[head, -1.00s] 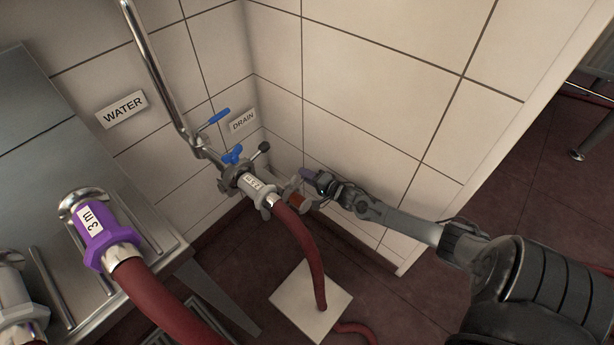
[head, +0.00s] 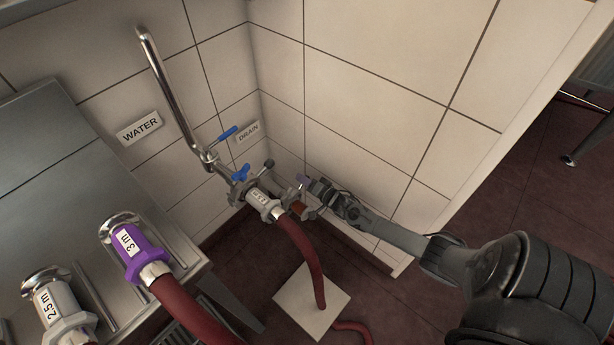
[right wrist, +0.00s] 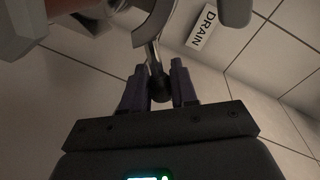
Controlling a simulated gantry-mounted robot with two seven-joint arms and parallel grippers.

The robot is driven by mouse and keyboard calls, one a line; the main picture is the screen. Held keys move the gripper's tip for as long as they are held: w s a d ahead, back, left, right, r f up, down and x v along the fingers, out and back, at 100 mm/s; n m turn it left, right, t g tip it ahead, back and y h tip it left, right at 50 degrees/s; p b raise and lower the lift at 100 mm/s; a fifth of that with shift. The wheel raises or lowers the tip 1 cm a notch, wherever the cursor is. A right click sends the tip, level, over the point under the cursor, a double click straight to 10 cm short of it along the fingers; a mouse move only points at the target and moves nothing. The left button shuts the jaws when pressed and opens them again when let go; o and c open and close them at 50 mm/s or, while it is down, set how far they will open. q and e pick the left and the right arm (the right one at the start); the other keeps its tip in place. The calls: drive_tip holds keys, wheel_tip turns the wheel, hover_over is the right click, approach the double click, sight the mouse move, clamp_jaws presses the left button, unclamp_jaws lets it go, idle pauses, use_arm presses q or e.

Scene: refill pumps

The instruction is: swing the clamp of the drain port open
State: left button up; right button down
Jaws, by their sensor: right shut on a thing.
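My right gripper (head: 304,183) reaches in from the right to the drain port. In the right wrist view, its two purple fingers (right wrist: 159,90) are shut on a dark ball knob (right wrist: 160,87) at the end of a metal lever. The lever runs up to a curved grey clamp (right wrist: 150,22), whose full shape is cut off. In the head view the clamp (head: 305,210) is beside the hose coupling (head: 263,202) and partly hidden; I cannot tell how far open it stands. The DRAIN sign (head: 248,131) is on the wall behind. My left gripper is not in view.
A metal pipe with blue valve handles (head: 240,172) and another black knob (head: 269,163) stands left of the gripper. A red hose (head: 304,255) drops to a pale floor slab (head: 295,309). A steel bench holds purple (head: 132,250) and white (head: 58,309) hose couplings.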

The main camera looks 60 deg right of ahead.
drive_tip(key=shift+w+a+r+n+p, duration=0.1)
drive_tip(key=shift+a+r+n+p, duration=0.25)
drive_tip(key=shift+r+p, duration=0.2)
drive_tip(key=shift+a+r+n+p, duration=0.35)
drive_tip(key=shift+r+p, duration=0.1)
drive_tip(key=shift+r, duration=0.1)
drive_tip(key=shift+a+r+n+h+p, duration=0.25)
drive_tip(key=shift+a+n+h+p, duration=0.05)
drive_tip(key=shift+n+p, duration=0.1)
drive_tip(key=c, duration=1)
unclamp_jaws()
